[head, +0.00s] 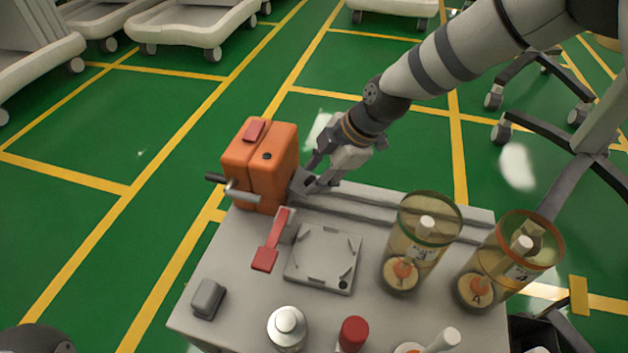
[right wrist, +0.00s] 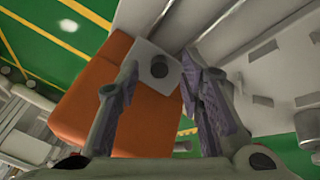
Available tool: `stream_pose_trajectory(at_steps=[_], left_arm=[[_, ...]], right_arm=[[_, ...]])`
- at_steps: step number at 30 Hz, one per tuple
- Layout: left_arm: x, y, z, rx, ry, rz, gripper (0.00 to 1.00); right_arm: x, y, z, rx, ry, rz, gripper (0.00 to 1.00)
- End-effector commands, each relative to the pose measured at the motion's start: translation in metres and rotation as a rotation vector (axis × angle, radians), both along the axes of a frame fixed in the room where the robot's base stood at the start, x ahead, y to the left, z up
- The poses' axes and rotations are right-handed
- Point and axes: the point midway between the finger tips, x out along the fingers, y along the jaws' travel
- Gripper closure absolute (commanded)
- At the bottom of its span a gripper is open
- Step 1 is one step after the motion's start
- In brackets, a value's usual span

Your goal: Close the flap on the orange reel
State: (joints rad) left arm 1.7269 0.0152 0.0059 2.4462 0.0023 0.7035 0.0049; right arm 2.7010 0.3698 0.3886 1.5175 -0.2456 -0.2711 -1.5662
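My right gripper (head: 305,182) is low at the reel's right side. In the right wrist view its fingers (right wrist: 160,90) are spread. A grey block with a dark round spot (right wrist: 158,67) shows between and beyond the fingertips, beside the orange body (right wrist: 95,100). I cannot tell if they touch it, or which part is the flap. My left gripper is not in view.
On the cart top (head: 225,262) are a red-handled lever (head: 272,242), a square grey plate (head: 323,258), a small grey block (head: 208,298), a white-capped bottle (head: 287,328), a red-capped one (head: 352,334) and two clear amber canisters (head: 420,240) (head: 510,258). Green floor lies behind.

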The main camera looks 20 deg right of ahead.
Motion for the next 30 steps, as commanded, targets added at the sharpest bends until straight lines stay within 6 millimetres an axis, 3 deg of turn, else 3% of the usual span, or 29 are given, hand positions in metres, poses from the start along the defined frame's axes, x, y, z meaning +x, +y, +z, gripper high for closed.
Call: stream_pose_trajectory(at_steps=[3, 11, 16, 30], left_arm=[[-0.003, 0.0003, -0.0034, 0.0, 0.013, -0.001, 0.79], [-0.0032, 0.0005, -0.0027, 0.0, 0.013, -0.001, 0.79], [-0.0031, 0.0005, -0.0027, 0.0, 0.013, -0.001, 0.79], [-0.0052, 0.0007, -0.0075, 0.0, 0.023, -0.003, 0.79]], right_arm=[[0.0033, 0.0045, -0.0118, 0.0, 0.001, 0.0, 0.65], [0.0045, 0.0053, -0.0114, 0.0, -0.002, -0.001, 0.65], [0.0044, 0.0051, -0.0114, 0.0, -0.002, -0.001, 0.99], [0.0031, 0.0028, -0.0183, 0.07, -0.042, -0.006, 1.0]])
